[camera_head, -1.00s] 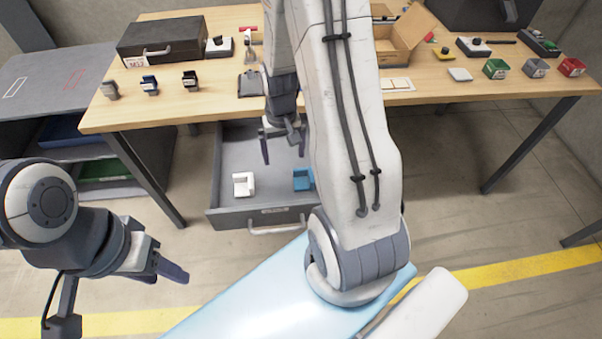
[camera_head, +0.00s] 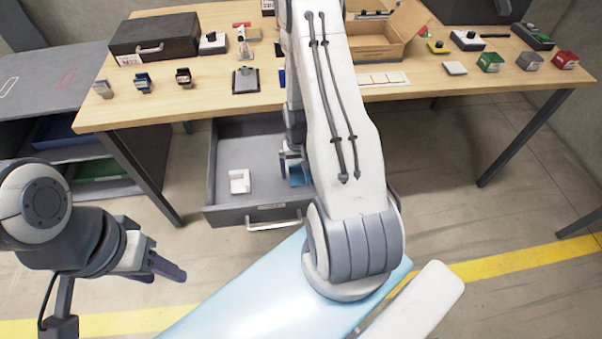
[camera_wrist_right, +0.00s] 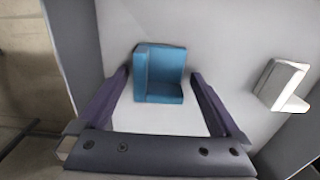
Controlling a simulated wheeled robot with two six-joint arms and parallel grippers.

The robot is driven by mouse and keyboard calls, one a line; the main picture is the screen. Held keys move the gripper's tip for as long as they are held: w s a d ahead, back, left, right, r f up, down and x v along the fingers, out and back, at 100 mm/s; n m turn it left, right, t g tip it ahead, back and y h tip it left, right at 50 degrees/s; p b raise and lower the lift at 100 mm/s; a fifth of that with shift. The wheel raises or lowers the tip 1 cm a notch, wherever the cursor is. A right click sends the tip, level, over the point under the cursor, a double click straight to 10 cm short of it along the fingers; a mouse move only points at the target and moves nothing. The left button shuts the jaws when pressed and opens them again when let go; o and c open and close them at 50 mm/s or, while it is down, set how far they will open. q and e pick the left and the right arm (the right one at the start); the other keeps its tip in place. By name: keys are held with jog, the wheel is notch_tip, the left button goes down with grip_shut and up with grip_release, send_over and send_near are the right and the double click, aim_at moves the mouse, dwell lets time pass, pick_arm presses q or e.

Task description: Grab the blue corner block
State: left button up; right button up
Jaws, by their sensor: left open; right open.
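The blue corner block (camera_head: 299,175) lies in the open grey drawer (camera_head: 222,150), partly hidden behind my right arm in the head view. In the right wrist view the blue corner block (camera_wrist_right: 160,76) lies between and just beyond the fingertips of my right gripper (camera_wrist_right: 160,76). The fingers are spread wide on either side, with a gap to the block. My right gripper (camera_head: 290,160) shows in the head view over the drawer, mostly covered by the arm. My left gripper (camera_head: 160,267) is open and empty at the lower left, away from the drawer.
A white corner block (camera_head: 240,181) lies in the drawer left of the blue one; it also shows in the right wrist view (camera_wrist_right: 284,84). The wooden table (camera_head: 215,97) above the drawer holds a dark case (camera_head: 155,38), an open cardboard box (camera_head: 375,40) and several small items.

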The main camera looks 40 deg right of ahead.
jog(key=shift+f, duration=0.4)
jog(key=c, duration=1.3)
